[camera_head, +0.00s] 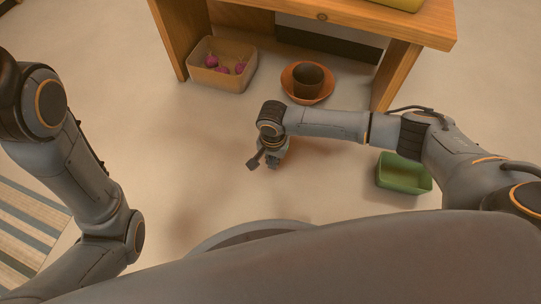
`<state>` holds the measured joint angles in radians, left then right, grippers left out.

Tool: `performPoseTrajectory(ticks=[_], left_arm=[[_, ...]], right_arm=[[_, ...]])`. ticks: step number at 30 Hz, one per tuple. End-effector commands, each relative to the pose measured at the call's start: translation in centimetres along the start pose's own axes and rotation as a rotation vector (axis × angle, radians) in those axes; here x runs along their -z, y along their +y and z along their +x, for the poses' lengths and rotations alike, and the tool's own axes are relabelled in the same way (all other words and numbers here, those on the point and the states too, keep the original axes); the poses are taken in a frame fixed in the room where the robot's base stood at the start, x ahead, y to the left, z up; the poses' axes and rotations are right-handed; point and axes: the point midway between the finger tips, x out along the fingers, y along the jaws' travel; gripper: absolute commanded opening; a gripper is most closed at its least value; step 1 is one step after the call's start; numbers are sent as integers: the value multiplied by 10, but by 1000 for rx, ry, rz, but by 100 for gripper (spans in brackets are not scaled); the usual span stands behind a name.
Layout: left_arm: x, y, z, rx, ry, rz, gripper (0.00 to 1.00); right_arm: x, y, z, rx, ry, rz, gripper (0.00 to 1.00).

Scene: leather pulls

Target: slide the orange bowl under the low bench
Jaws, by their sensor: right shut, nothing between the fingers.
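The orange bowl (307,93) sits on the floor at the front opening of the low wooden bench (397,72), nearer its right leg. A dark cup or pot (307,76) stands inside the bowl. The bench's top hides part of the space beneath it. My right gripper (272,163) is shut and empty, in front of the bowl and to its left, apart from it. My left arm comes in at the left, but its gripper is out of view.
A tan bin (222,79) with purple-red round things stands under the bench's left side. A green bin (403,178) is on the floor at right, beside my right arm. A striped rug (28,225) lies at lower left. The floor at left centre is clear.

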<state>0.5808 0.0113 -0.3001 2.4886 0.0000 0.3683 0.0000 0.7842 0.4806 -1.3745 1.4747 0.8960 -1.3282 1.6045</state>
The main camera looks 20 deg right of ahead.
Motion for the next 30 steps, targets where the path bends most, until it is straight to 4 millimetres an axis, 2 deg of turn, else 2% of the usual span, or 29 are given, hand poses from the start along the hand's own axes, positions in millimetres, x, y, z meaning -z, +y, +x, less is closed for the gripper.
performPoseTrajectory(ticks=[1,5,15,21,30], left_arm=[[-4,-2,12,0,0,0,100],[-8,-5,28,0,0,0,100],[-20,-13,73,0,0,0,100],[-23,-15,83,0,0,0,100],[-24,-15,84,0,-1,0,100]], right_arm=[[-7,0,-7,0,-3,0,0],[-25,-1,-9,2,-3,0,0],[-24,0,-68,3,0,2,0],[-24,-1,-85,3,1,1,0],[-24,-1,-87,4,1,0,0]])
